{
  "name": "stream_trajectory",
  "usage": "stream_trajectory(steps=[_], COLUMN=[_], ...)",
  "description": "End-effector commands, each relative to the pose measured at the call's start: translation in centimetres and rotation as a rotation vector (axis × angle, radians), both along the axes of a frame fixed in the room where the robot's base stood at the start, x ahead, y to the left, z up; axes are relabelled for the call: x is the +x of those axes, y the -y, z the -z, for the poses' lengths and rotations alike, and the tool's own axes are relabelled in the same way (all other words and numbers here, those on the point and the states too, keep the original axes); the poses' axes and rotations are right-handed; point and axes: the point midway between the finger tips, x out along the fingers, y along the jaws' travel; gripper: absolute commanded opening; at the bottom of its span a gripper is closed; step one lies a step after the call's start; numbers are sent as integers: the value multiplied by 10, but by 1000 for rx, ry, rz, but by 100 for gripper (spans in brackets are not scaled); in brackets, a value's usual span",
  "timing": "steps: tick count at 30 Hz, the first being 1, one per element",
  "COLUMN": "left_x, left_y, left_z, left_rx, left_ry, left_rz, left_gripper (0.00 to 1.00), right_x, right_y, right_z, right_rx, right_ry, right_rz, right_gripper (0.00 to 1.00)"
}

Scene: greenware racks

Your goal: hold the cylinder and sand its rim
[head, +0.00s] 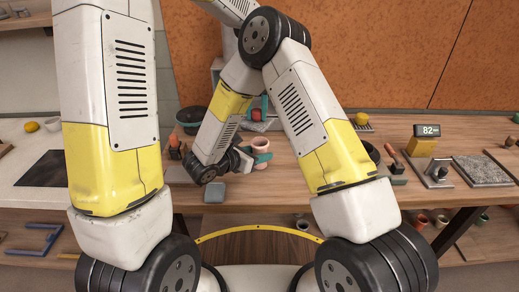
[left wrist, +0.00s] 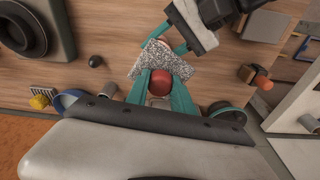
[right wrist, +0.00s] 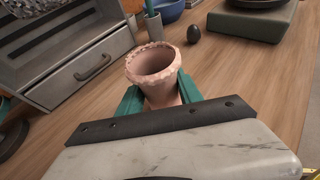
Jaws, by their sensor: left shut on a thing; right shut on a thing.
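The cylinder (right wrist: 153,65) is a pinkish clay cup with a rough, ragged rim. My right gripper (right wrist: 160,100) is shut on its sides and holds it upright in the right wrist view. The cylinder also shows small in the head view (head: 260,146). My left gripper (left wrist: 160,90) is shut on the red knob (left wrist: 161,83) of a sanding block with a speckled grey pad (left wrist: 190,70). In the left wrist view the pad hides most of the cylinder. In the right wrist view the speckled pad (right wrist: 35,7) is at the top left corner, apart from the rim.
A grey drawer unit (right wrist: 90,70), a blue bowl (right wrist: 166,10), a dark egg-shaped thing (right wrist: 194,34) and a green box (right wrist: 255,22) stand around the cylinder. A display reading 82 (head: 427,131) and a speckled slab (head: 482,170) are at the right. A grey block (head: 214,193) lies near the front edge.

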Motion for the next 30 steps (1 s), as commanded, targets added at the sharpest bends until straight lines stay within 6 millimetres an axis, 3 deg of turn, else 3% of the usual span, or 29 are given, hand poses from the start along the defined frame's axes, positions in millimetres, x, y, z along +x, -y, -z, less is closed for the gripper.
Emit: stream_trajectory(steps=[11, 24, 30], left_x=[-2, -1, -1], left_y=[9, 8, 9], left_z=[0, 43, 53], left_rx=[1, 1, 0], left_ry=[1, 1, 2], left_rz=[3, 0, 0], left_gripper=[0, 0, 0], right_x=[0, 0, 0], right_y=[4, 2, 2], right_z=[3, 2, 1], right_rx=[-5, -2, -2], right_ry=[-5, -3, -2], right_rz=[7, 4, 3], right_gripper=[0, 0, 0])
